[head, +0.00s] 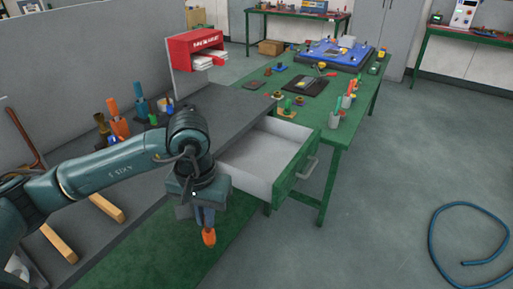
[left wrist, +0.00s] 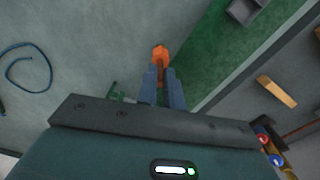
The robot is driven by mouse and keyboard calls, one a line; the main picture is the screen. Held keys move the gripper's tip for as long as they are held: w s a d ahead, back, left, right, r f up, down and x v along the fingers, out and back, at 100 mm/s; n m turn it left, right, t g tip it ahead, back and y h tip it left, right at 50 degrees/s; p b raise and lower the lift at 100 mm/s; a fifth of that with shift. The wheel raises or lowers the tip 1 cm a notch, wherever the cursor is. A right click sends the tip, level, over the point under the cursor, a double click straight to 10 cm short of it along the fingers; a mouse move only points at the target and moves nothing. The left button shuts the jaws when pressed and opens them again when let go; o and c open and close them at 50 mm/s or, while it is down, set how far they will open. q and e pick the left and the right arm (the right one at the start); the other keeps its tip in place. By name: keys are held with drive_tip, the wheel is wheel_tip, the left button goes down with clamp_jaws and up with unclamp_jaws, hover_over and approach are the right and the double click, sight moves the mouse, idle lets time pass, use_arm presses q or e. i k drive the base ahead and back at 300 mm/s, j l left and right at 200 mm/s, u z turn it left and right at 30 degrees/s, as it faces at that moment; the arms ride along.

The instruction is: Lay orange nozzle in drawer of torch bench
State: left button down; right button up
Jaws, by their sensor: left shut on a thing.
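My left gripper (head: 207,219) points down in the head view, just left of and in front of the open drawer. It is shut on the orange nozzle (head: 209,238), whose orange end sticks out below the fingertips. In the left wrist view the nozzle (left wrist: 160,55) shows between the two blue fingers (left wrist: 161,82). The drawer (head: 262,160) of the green torch bench (head: 333,135) is pulled out, with a pale grey inside that looks empty. Part of it is hidden behind my left arm. My right gripper is not in view.
A dark plate (head: 305,85), several small fittings and colored-handled tools stand on the bench top. A red dispenser (head: 195,47) stands behind. Orange and blue torches (head: 119,124) stand at left. A blue hose (head: 435,235) lies on the floor at right, with open floor around.

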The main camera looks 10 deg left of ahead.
sight(261, 164)
drive_tip(key=i+l, duration=0.25)
drive_tip(key=i, duration=0.25)
drive_tip(key=i+l+u, duration=0.1)
drive_tip(key=i+l, duration=0.15)
drive_tip(key=i, duration=0.25)
drive_tip(key=i+l, duration=0.25)
drive_tip(key=i, duration=0.25)
drive_tip(key=u, duration=0.05)
